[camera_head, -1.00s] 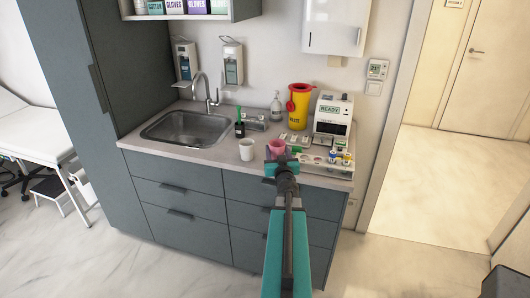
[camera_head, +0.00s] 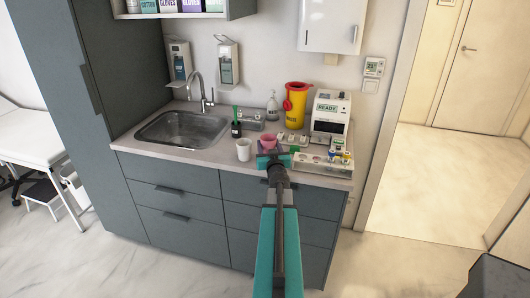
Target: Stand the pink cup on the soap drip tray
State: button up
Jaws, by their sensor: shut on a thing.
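The pink cup (camera_head: 268,141) looks upright at the far end of my arm, just right of and behind the white cup. My gripper (camera_head: 269,153) is shut on the pink cup, and its body hides the cup's lower part. I cannot tell how far the cup is above the counter. A small grey metal tray (camera_head: 252,125) lies on the counter behind the cups, right of the sink, and looks like the soap drip tray. Two wall soap dispensers (camera_head: 227,64) also have small ledges below them.
A white cup (camera_head: 244,150) stands near the counter's front edge. A dark bottle with a green top (camera_head: 236,129) stands close to the tray's left. A pump bottle (camera_head: 272,106), yellow bin (camera_head: 295,108) and white analyser (camera_head: 330,119) stand behind and right. The sink (camera_head: 183,129) is left.

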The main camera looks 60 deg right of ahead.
jog(key=shift+d+f+b, duration=0.1)
jog(key=shift+f+b, duration=0.2)
jog(key=shift+f, duration=0.1)
jog(key=shift+s+f+b, duration=0.2)
jog(key=shift+f+b, duration=0.1)
jog(key=shift+b, duration=0.2)
jog(key=shift+w+f+b, duration=0.2)
jog(key=shift+f+b, duration=0.65)
jog(key=shift+f, duration=0.25)
jog(key=o, duration=1.1)
jog(key=shift+c, duration=0.2)
jog(key=shift+b, duration=0.5)
